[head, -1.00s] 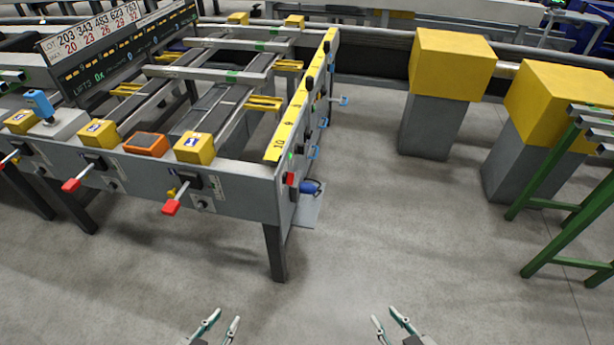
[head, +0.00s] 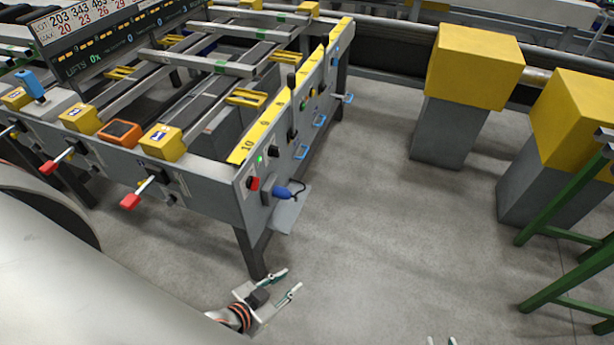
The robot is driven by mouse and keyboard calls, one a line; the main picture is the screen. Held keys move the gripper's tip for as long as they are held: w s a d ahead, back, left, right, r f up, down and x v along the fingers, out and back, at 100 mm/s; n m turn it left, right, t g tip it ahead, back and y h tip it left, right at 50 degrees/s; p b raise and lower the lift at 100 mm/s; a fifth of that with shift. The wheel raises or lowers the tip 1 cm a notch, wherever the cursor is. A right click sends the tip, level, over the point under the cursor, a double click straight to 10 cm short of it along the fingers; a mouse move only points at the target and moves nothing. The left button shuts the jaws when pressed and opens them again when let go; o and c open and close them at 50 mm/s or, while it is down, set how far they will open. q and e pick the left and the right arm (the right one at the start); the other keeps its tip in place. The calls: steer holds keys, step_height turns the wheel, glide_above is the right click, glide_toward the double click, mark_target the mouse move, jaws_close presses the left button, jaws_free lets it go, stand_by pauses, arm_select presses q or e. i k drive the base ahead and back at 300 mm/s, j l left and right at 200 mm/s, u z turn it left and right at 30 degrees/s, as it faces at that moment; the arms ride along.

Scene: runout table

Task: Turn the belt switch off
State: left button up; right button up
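The runout table's grey side panel (head: 292,140) carries a row of controls. Near its front corner are a red switch (head: 253,183), a lit green lamp (head: 260,159) and a black knob (head: 272,151). I cannot read which one is the belt switch. A blue plug-like part (head: 281,192) sits just right of the red switch. My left gripper (head: 281,284) is open and empty, below and right of these controls, apart from the table. My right gripper (head: 441,341) shows only its two separated fingertips at the bottom edge.
Red-ended levers (head: 131,201) stick out from the table's front. A table leg (head: 252,252) stands close to my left gripper. Yellow-topped grey pillars (head: 445,130) and a green stand (head: 570,240) are at the right. The floor between is clear.

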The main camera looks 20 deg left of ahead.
mark_target(252, 183)
steer(key=i+l+z, duration=0.3)
steer(key=i, duration=0.2)
steer(key=i+l+z, duration=0.25)
steer(key=i, duration=0.25)
steer(key=i+u, duration=0.75)
steer(key=i+l+u, duration=0.15)
steer(key=u, duration=0.25)
steer(key=i+l+u, duration=0.15)
steer(key=u, duration=0.25)
steer(key=i+l+u, duration=0.25)
steer(key=u, duration=0.2)
steer(key=i+l+u, duration=0.2)
steer(key=u, duration=0.2)
steer(key=i+l+u, duration=0.1)
steer(key=l+u, duration=1)
steer(key=l, duration=0.15)
steer(key=l+u, duration=0.3)
